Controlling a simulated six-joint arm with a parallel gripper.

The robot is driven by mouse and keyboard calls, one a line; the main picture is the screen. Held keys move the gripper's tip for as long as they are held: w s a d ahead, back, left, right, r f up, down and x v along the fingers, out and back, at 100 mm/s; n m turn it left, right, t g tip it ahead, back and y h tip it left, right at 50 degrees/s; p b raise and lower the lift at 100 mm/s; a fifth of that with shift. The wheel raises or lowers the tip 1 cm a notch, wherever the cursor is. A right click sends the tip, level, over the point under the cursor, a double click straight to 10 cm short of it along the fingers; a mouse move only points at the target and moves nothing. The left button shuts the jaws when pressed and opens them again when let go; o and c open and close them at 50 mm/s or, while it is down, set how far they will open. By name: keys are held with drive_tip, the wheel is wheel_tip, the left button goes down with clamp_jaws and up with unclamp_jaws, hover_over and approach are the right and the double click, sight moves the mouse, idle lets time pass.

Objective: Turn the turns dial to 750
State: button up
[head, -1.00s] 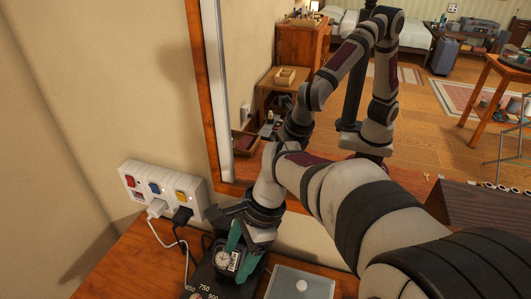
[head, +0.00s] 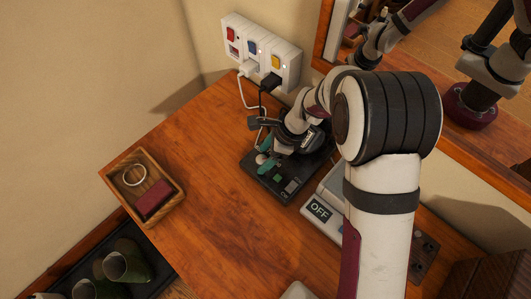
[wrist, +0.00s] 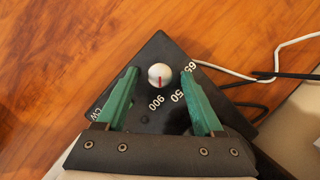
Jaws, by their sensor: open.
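The turns dial is a small white round knob (wrist: 158,70) with a red mark, on a black box (wrist: 150,120). In the wrist view the red mark runs toward the side with the label 900. A label ending in 50 and part of 65 show to the right, partly cut off by a finger. My gripper (wrist: 160,76) is open, its green fingertips on either side of the knob, with gaps visible. In the head view the black box (head: 255,180) sits on the wooden top, and my gripper (head: 268,166) is over it.
A power strip (head: 262,55) with plugs and cables is on the wall behind. A grey device marked OFF (head: 319,210) stands right of the box. A wooden tray (head: 118,170) with a ring and red block lies left. The wooden top (head: 205,190) between is clear.

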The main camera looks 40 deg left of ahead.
clamp_jaws()
idle(0.3)
drive_tip(key=n+g+h, duration=0.1)
drive_tip(key=n, duration=0.3)
drive_tip(key=shift+w+a, duration=0.1)
drive_tip(key=shift+a, duration=0.05)
drive_tip(key=shift+a+n+g+h, duration=0.15)
drive_tip(key=shift+n+h, duration=0.35)
drive_tip(key=shift+n, duration=0.7)
drive_tip(key=shift+n+g+h, duration=0.25)
drive_tip(key=shift+n+h, duration=0.25)
drive_tip(key=shift+n, duration=0.7)
